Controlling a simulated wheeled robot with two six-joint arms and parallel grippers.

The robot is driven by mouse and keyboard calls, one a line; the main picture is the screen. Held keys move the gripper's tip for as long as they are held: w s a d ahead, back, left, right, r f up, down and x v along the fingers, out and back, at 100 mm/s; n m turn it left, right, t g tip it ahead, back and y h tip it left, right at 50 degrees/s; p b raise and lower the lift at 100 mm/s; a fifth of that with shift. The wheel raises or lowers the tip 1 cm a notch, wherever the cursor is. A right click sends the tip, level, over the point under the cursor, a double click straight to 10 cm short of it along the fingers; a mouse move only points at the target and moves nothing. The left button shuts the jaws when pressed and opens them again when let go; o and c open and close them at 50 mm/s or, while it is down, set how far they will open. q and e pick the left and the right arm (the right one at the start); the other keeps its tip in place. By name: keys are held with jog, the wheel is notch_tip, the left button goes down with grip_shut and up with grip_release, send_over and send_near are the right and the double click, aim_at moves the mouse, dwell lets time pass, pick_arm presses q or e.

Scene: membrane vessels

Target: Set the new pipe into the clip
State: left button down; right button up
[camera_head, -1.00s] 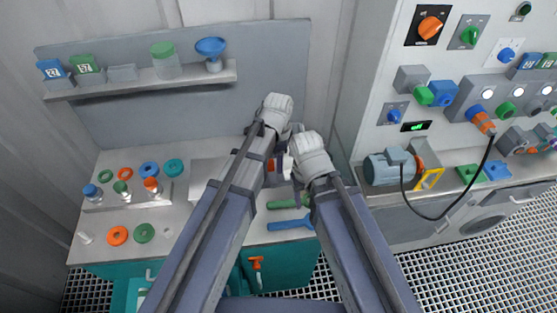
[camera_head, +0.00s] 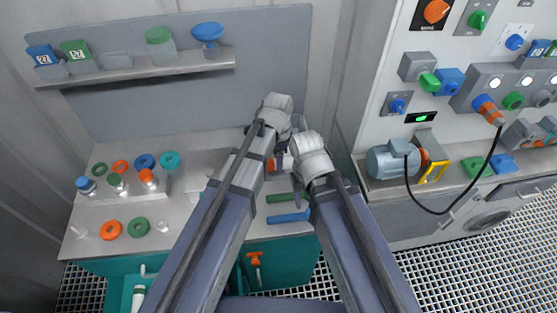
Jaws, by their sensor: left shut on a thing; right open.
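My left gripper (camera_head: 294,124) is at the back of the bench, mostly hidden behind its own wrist. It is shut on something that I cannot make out. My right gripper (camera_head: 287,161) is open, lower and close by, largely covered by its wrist. I cannot make out the clip.
Colored rings (camera_head: 139,227) and small bottles (camera_head: 84,185) are on the bench's left. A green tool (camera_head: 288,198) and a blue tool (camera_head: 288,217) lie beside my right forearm. A shelf (camera_head: 150,68) holds containers above. A motor (camera_head: 390,160) and a control panel stand right.

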pick_arm(q)
jog(key=shift+f, duration=0.2)
pick_arm(e)
jog(key=shift+f, duration=0.2)
pick_arm(q)
jog(key=shift+c, duration=1.3)
grip_release()
jog(key=shift+r, duration=0.1)
notch_tip(320, 180, up, 8)
jog(key=p, duration=0.7)
jog(key=shift+f, duration=0.2)
pick_arm(e)
notch_tip(320, 180, up, 8)
jog(key=shift+f, duration=0.15)
